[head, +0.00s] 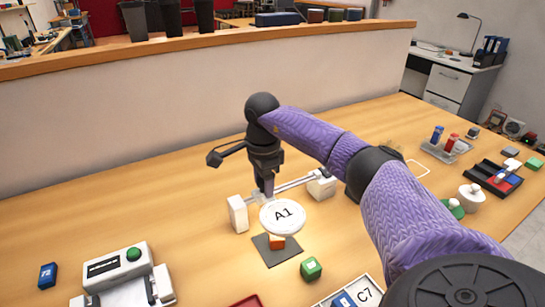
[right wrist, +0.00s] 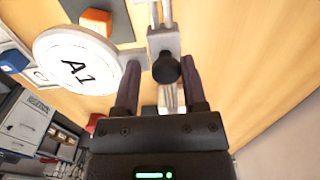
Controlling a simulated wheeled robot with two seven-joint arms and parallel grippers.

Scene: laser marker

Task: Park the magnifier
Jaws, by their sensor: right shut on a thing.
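The magnifier (head: 283,216) is a round white-rimmed disc showing "A1". It hangs from a carriage on a metal rail (head: 295,183) between two white posts, over a dark square mat (head: 264,250) with an orange-topped block (head: 277,242) on it. In the right wrist view the disc (right wrist: 76,60) lies left of the fingers, and the carriage (right wrist: 163,40) has a black knob (right wrist: 166,68). My right gripper (head: 264,192) points down at the carriage. It is shut on the knob, which sits between its fingers (right wrist: 161,85). My left gripper is not in view.
A white device with a green button (head: 133,254) stands front left beside a blue block (head: 48,275). A green block (head: 311,268) lies near a tray marked C7 (head: 366,292). Trays and small objects fill the right side. A low wall (head: 150,110) runs behind the table.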

